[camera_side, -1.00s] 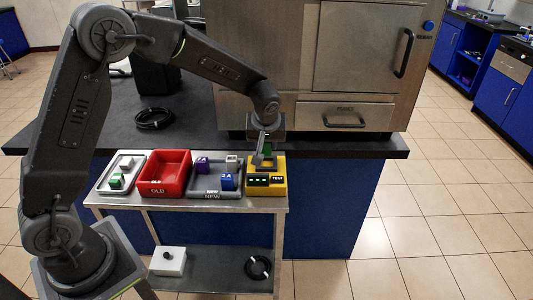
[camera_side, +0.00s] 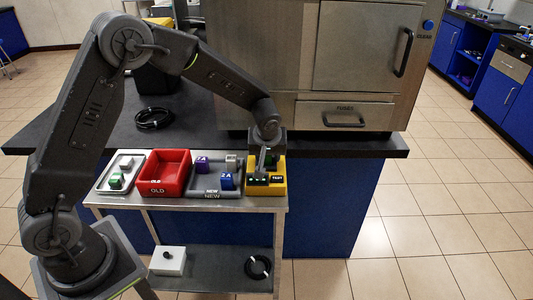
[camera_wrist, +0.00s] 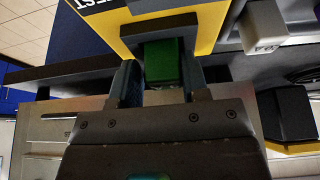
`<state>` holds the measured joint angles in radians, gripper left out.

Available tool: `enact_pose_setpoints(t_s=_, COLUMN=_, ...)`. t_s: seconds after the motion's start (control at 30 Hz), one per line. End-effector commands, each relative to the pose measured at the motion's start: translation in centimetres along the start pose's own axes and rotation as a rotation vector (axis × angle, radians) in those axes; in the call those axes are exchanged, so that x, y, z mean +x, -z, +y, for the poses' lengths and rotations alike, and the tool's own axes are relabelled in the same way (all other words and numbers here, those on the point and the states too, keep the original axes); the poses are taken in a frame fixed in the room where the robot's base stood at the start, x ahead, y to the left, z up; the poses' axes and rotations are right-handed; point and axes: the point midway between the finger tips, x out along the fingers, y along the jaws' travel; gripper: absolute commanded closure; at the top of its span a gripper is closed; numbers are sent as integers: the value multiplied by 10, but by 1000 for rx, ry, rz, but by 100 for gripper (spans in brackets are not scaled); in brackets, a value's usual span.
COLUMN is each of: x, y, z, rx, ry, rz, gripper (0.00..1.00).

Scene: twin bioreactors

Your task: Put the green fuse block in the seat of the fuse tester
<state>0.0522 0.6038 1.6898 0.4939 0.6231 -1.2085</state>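The yellow fuse tester (camera_side: 280,178) stands at the right end of the cart, with a dark panel of small green lights on its front. My gripper (camera_side: 268,160) is low over the tester, pointing down. In the wrist view, the green fuse block (camera_wrist: 162,62) sits between the two fingers of my gripper (camera_wrist: 158,80), which press close on both sides. A dark raised part of the tester (camera_wrist: 165,25) is right beside the block. The seat is mostly hidden by my gripper, and I cannot tell how deep the block sits.
A grey NEW tray (camera_side: 213,192) beside the tester holds purple, blue and whitish blocks. Left of it are an empty red OLD bin (camera_side: 165,172) and a light tray (camera_side: 107,187) with a green-and-white block. A large steel machine (camera_side: 300,60) stands close behind.

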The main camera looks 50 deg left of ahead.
Motion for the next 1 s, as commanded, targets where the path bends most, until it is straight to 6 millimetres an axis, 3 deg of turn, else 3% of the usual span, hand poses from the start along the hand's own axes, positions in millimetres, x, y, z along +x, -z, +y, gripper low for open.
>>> enact_pose_setpoints(t_s=0.63, x=-2, y=0, z=-6, rx=3, ry=19, rz=-7, gripper=43)
enact_pose_setpoints(t_s=0.77, x=-21, y=1, z=-4, rx=4, ry=15, rz=-4, gripper=43)
enact_pose_setpoints(t_s=1.0, x=-74, y=2, z=-3, rx=3, ry=12, rz=-2, gripper=43)
